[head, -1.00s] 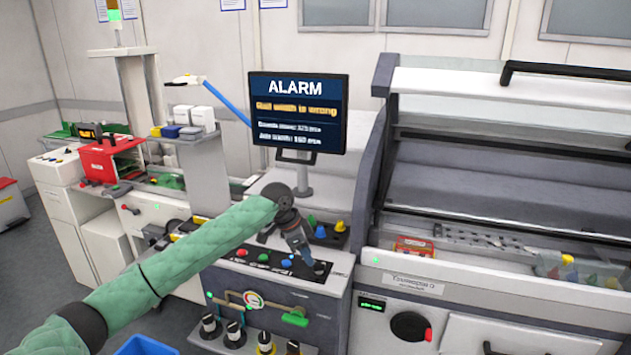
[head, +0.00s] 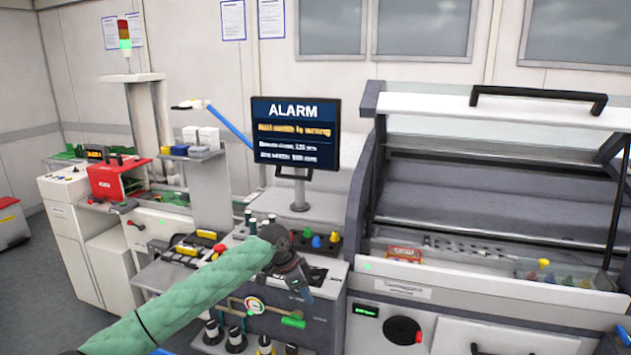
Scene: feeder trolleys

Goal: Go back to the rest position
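My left gripper (head: 304,290) is in the lower middle of the head view, at the end of the green-sleeved arm. It hangs over the front of the control console (head: 325,318), pointing down, and hides part of its button panel. The fingers are small and dark, so I cannot tell whether they are open or shut, and I see nothing held. My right gripper is not in view.
A monitor (head: 295,135) reading ALARM stands behind the console. A machine with a raised clear cover (head: 480,125) is on the right. A red box (head: 106,180) and a grey shelf (head: 192,153) are at left. Grey floor shows at lower left.

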